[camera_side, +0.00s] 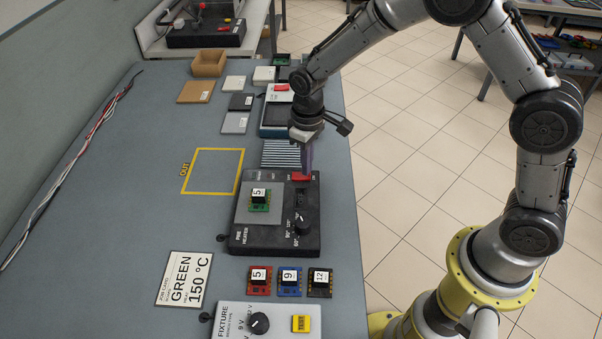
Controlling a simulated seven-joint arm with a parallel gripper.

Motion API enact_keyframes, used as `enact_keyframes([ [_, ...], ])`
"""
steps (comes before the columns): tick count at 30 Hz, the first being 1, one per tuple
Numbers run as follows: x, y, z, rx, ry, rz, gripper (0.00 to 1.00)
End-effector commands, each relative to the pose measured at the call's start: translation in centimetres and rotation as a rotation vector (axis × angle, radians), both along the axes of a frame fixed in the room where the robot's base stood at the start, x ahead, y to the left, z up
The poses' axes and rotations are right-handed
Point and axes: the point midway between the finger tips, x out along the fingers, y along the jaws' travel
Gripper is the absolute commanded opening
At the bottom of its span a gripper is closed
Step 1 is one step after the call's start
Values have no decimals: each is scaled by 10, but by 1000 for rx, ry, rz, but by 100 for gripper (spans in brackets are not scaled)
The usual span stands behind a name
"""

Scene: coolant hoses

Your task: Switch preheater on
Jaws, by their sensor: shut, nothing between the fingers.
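The preheater (245,236) is a dark box with a light grey plate on its left half. A green board (260,206) with a white label reading 5 lies on that plate. A black temperature knob (302,224) sits on its right half. A red switch (300,177) is at its far right corner. My gripper (306,172) points down with shut, empty fingers at the red switch. I cannot tell whether they touch it, and the switch's position is too small to read.
A job card (185,279) reads GREEN 150 °C. Red (260,281), blue (290,282) and black (320,283) boards lie in front of the preheater. A fixture box (285,322) stands nearest. A yellow OUT square (212,171) is empty. Several flat items and a cardboard box (209,63) lie behind.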

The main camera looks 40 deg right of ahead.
Motion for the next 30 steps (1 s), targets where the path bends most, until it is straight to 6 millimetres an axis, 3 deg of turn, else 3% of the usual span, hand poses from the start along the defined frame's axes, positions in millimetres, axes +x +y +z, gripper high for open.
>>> enact_keyframes([
  [20,0,0,-9,0,0,0,0],
  [30,1,0,8,1,-2,0,0],
])
